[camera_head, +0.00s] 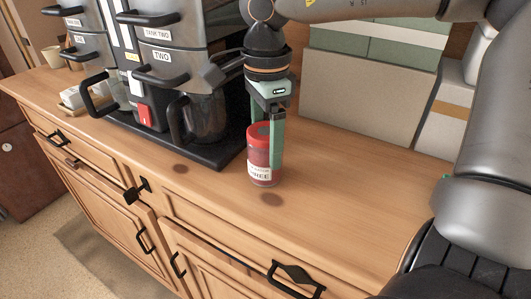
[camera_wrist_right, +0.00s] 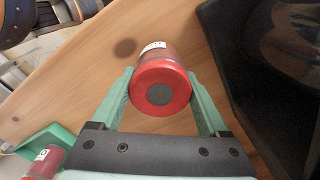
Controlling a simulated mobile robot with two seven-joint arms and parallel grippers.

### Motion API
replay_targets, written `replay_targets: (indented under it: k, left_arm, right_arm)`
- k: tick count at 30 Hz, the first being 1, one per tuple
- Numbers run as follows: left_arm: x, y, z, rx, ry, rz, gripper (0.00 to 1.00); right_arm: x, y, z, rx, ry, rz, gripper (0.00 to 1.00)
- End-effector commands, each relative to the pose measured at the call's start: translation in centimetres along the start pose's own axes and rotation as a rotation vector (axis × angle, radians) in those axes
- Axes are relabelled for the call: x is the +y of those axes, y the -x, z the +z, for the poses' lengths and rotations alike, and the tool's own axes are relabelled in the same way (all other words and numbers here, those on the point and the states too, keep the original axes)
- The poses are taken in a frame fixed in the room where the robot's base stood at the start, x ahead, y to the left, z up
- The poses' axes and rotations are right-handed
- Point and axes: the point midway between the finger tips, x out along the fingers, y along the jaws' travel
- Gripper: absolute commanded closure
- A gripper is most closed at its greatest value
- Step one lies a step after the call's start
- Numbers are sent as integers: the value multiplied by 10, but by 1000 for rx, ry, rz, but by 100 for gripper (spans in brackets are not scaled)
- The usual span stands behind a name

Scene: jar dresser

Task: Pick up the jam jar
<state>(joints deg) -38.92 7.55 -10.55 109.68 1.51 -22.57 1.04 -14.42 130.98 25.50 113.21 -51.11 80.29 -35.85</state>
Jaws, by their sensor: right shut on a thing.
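The jam jar (camera_head: 260,172) is red with a red lid and a white label. It is upright over the dresser's wooden top. My right gripper (camera_head: 265,140) points down from above and is shut on the jar, one finger on each side. In the right wrist view the red lid (camera_wrist_right: 160,88) with a grey disc sits between the two green fingers. Dark round patches like shadows lie on the wood apart from the jar's base, so it appears slightly raised; the exact gap is hard to tell. My left gripper is not in view.
A coffee machine (camera_head: 158,60) with a glass pot (camera_head: 203,118) stands on a black tray (camera_head: 215,156) just left of the jar. Pale boxes (camera_head: 365,92) line the back. The dresser top (camera_head: 340,205) is clear to the right and in front.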

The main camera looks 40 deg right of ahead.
Motion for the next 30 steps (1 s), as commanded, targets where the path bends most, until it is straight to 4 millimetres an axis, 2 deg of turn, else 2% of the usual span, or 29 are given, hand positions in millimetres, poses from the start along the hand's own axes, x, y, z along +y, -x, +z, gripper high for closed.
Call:
replay_targets:
  k: [13, 17, 20, 26, 28, 30]
  left_arm:
    - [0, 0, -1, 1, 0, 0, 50]
    - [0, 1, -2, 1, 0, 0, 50]
    - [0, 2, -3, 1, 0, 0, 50]
    - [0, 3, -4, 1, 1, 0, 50]
    - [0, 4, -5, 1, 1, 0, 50]
    - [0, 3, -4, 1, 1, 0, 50]
  right_arm:
    - [-1, 5, 0, -1, 0, -5, 100]
    - [-1, 16, 0, 0, 0, -5, 100]
    - [-1, 32, 1, -1, 1, -6, 100]
    - [9, 73, 34, 4, 4, -6, 100]
    - [13, 91, 48, 3, 3, -7, 100]
    - [19, 100, 68, 6, 6, -4, 100]
